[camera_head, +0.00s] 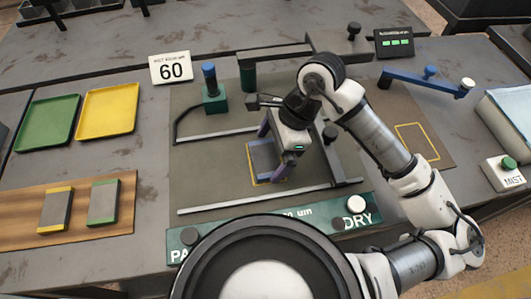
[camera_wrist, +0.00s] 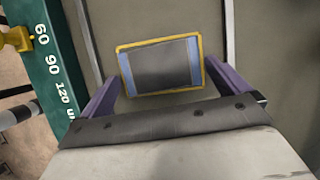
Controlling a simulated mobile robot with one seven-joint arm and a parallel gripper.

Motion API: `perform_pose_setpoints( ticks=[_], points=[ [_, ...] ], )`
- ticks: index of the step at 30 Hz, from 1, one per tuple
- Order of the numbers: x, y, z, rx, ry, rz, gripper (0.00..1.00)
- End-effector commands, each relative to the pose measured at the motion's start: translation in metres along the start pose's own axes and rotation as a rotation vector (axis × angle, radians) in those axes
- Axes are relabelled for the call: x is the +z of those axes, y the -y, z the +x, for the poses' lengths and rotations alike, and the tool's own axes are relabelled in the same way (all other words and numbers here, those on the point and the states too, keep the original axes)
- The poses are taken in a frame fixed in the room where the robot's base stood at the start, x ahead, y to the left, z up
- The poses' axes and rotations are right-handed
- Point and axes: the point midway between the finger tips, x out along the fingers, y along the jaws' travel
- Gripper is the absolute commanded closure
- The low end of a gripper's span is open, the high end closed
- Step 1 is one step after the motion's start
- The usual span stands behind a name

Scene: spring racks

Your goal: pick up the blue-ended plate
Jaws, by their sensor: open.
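The blue-ended plate (camera_wrist: 161,66) is a dark grey rectangle with a pale blue strip at each short end. It lies flat inside a yellow outline on the grey board, slightly turned in the wrist view. It also shows in the head view (camera_head: 263,158), partly hidden by my gripper. My gripper (camera_head: 272,150) is open above the plate, its purple fingers apart. In the wrist view my gripper (camera_wrist: 162,76) has one finger off each blue end, with nothing between the fingers held. I cannot tell the exact height of the fingertips above the board.
A yellow-ended plate (camera_head: 56,210) and a green-ended plate (camera_head: 103,203) lie on a wooden board at left. A green tray (camera_head: 47,122) and yellow tray (camera_head: 107,112) lie behind. Metal rails (camera_head: 260,199) and a green post (camera_head: 214,98) stand around the plate. A "60" sign (camera_head: 171,67) is behind.

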Motion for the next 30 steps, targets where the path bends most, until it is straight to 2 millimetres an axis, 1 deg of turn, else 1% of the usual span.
perform_pose_setpoints(
  ticks=[4, 9, 10, 22, 23, 30],
  points=[
    [0.0004, -0.0001, 0.0083, 0.000, 0.000, -0.001, 0.00],
    [0.0000, 0.0000, 0.0088, 0.000, -0.001, -0.001, 0.00],
    [0.0000, 0.0000, 0.0087, 0.000, -0.001, -0.001, 0.01],
    [0.0000, 0.0000, 0.0083, 0.000, -0.001, 0.000, 0.54],
    [0.0000, 0.0000, 0.0083, 0.000, -0.001, 0.000, 0.56],
    [0.0004, 0.0002, 0.0073, -0.001, 0.000, -0.001, 0.56]
  ],
)
